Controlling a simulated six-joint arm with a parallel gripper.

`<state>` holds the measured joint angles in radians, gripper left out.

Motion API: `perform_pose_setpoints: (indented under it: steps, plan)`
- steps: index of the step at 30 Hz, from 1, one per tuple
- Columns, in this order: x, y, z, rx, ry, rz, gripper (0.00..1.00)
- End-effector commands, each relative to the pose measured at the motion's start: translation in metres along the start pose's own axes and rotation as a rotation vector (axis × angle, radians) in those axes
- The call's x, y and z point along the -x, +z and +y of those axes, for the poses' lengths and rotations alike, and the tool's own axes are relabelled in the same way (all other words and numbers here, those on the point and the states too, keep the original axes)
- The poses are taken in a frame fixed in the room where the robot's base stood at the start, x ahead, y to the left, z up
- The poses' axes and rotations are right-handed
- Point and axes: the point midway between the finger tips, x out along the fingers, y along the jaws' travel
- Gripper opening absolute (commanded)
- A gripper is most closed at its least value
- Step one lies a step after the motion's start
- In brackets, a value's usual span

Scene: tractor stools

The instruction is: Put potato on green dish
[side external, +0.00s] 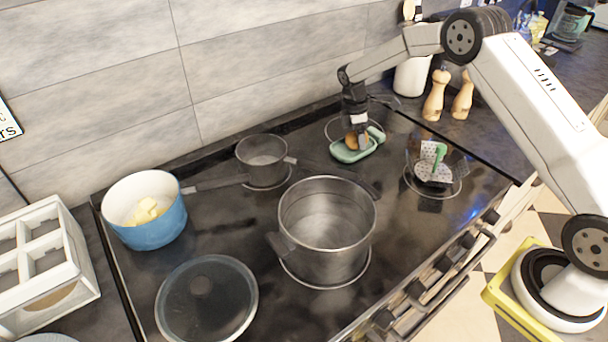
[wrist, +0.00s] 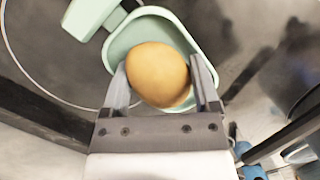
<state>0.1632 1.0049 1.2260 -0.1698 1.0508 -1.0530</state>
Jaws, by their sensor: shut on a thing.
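The potato (wrist: 158,72) is a smooth brown lump held between the two fingers of my gripper (wrist: 160,88) in the wrist view. In the side view the potato (side external: 361,141) shows below my gripper (side external: 356,134), directly over the green dish. The green dish (side external: 345,155) is a pale green oblong dish with a handle, on the back part of the dark stovetop. In the wrist view the dish (wrist: 205,35) lies under and around the potato. I cannot tell whether the potato touches its floor.
A large steel pot (side external: 328,225) stands mid-stove, with a small saucepan (side external: 262,160) behind it. A blue pot (side external: 148,228) and a glass lid (side external: 206,300) are at left. A grater-like item with a green handle (side external: 437,160) lies right of the dish. Pepper mills (side external: 436,95) stand behind.

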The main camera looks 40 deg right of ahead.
Motion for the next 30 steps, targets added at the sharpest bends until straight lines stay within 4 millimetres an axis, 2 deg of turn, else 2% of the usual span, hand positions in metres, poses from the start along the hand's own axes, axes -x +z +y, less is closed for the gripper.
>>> perform_pose_setpoints:
  steps: [4,5,6,7,20,26,30]
  plan:
    - [-0.003,-0.001,0.000,0.000,0.000,0.000,0.01]
    - [-0.003,-0.001,0.000,0.000,0.000,0.000,0.85]
    - [-0.003,-0.001,0.000,0.000,0.000,0.000,0.97]
    - [-0.003,-0.001,0.000,0.000,0.000,0.000,1.00]
    - [0.003,0.000,0.000,0.000,0.001,0.001,1.00]
    - [0.023,0.000,0.000,0.000,0.003,0.001,1.00]
    - [0.044,0.000,0.001,0.000,0.004,0.002,1.00]
